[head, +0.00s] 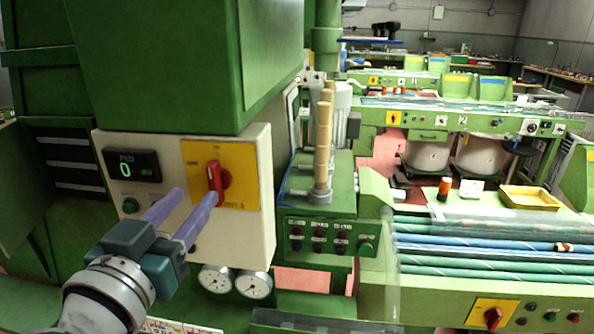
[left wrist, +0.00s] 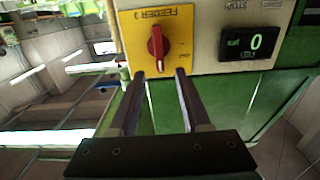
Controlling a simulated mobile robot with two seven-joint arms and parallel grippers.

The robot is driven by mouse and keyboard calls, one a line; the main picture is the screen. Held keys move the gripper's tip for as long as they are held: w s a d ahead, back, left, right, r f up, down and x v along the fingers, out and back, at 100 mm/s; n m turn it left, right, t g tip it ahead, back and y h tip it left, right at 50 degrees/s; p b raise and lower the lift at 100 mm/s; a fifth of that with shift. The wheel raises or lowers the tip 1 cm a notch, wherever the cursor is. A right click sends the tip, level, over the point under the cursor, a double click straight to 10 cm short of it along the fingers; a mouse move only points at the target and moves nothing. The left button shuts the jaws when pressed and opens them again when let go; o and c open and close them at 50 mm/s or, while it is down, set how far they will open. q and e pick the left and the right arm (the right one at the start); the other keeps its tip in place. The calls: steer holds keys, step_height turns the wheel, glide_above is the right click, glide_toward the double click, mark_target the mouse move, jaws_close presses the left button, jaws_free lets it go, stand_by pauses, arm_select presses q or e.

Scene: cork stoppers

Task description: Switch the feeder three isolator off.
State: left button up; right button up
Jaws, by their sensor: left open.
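The isolator is a red rotary knob (head: 214,184) on a yellow plate (head: 240,165), set in a cream panel (head: 262,150) on the left. The knob's handle stands roughly vertical. In the left wrist view, which is turned over, the red knob (left wrist: 156,46) sits on the yellow plate (left wrist: 183,22); its label reads FEEDER, the number unclear. My left gripper (head: 195,196) is open and empty, its two purplish fingers pointing at the panel. In the left wrist view the gripper (left wrist: 159,74) has its fingertips just short of the knob, with the knob between their lines. My right gripper is out of view.
A black display (head: 133,165) reading 0 and a green button (head: 130,205) are left of the plate. Two round gauges (head: 253,285) sit below the panel. A green control box (head: 325,235) stands to the right. Another red knob on yellow (head: 491,316) is at lower right.

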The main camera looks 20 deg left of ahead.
mark_target(210, 177)
arm_select(q)
steer(key=x, duration=0.6)
steer(key=shift+w, duration=0.3)
jaws_close()
